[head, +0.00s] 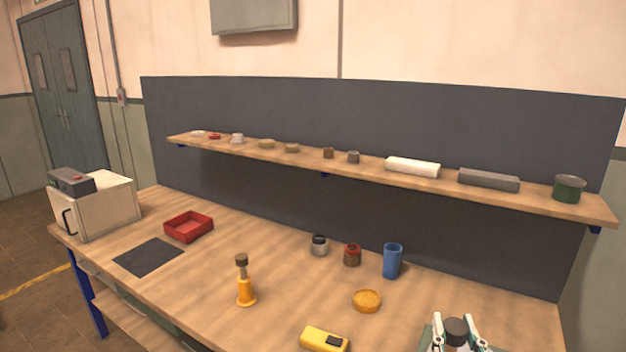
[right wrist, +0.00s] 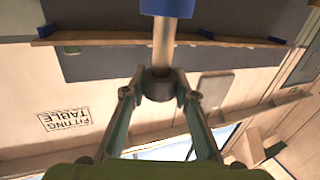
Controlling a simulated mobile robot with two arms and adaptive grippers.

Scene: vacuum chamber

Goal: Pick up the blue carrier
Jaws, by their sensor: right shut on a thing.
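The blue carrier (right wrist: 168,8) shows in the right wrist view, with a blue body at the top edge, a pale metal stem and a dark knob. My right gripper (right wrist: 158,96) is shut on the dark knob, with one finger on each side. In the head view my right gripper (head: 455,334) is at the bottom right edge with the dark knob between its fingers. The carrier's blue part is hidden or out of frame there. My left gripper is not in view.
On the bench (head: 210,290) stand an orange carrier (head: 246,290), a blue cup (head: 392,262), two small jars, an orange dish (head: 367,300) and a yellow device (head: 322,340). A red tray (head: 188,227) and white machine (head: 100,205) are left. A shelf (head: 225,149) runs behind.

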